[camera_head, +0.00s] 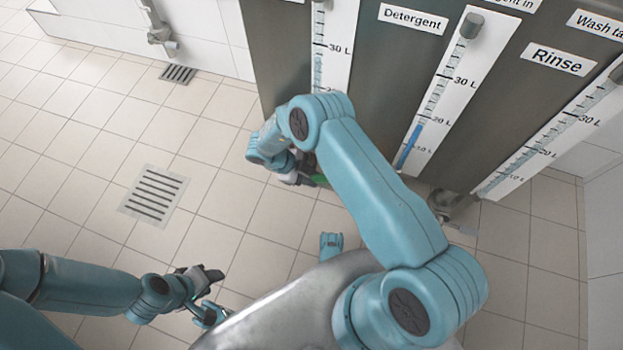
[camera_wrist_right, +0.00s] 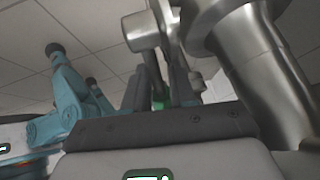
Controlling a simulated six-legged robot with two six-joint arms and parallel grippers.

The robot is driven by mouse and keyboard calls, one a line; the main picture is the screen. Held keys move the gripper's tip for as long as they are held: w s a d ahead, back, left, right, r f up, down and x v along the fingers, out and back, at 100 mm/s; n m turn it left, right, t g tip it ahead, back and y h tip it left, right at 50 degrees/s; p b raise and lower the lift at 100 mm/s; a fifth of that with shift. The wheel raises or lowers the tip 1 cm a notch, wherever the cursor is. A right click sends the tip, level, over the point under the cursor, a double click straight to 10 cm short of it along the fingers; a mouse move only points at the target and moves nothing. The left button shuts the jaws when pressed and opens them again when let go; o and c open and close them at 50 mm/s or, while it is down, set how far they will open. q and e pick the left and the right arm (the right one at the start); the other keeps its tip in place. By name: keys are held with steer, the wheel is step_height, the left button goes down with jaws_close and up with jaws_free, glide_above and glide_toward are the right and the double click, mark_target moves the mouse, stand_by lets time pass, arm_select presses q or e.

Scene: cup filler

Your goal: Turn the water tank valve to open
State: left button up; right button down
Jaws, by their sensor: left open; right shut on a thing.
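The dark tank cabinet (camera_head: 385,60) has white level gauges and labels reading "Detergent" and "Rinse". My right gripper (camera_head: 300,172) is low at its left side, partly hidden by my right arm. A bit of green (camera_head: 319,181) shows beside it. In the right wrist view a metal valve (camera_wrist_right: 142,30) with thick metal pipework (camera_wrist_right: 255,60) is just beyond the fingers. My right gripper (camera_wrist_right: 160,88) is shut on the valve's handle, and green (camera_wrist_right: 159,97) shows between the fingers. How far the handle is turned is unclear. My left gripper (camera_head: 213,296) is open and empty over the floor.
Another metal valve (camera_head: 452,206) sticks out low under the Rinse side. A wall tap (camera_head: 160,35) is at the upper left. Floor drains (camera_head: 154,195) lie flush in the tiles. The tiled floor at left is clear.

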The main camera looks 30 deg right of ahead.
arm_select(q)
steer(key=shift+r, duration=0.1)
arm_select(e)
steer(key=s, duration=0.1)
steer(key=s+d+r+g, duration=0.1)
steer(key=s+h, duration=0.1)
steer(key=shift+d+r+g, duration=0.2)
steer(key=shift+r+g, duration=0.1)
steer(key=c, duration=0.9)
jaws_free()
steer(key=shift+r, duration=0.1)
steer(key=shift+o, duration=0.2)
steer(key=shift+w+r, duration=0.1)
steer(key=shift+r, duration=0.15)
steer(key=shift+w+f, duration=0.1)
steer(key=shift+f, duration=0.05)
arm_select(q)
steer(key=r+p, duration=0.1)
steer(key=s+r+p, duration=0.1)
steer(key=r+p, duration=0.1)
steer(key=shift+s+d+r, duration=0.2)
steer(key=shift+d, duration=0.05)
arm_select(e)
steer(key=v, duration=1.6)
steer(key=shift+r, duration=0.25)
steer(key=shift+a, duration=0.1)
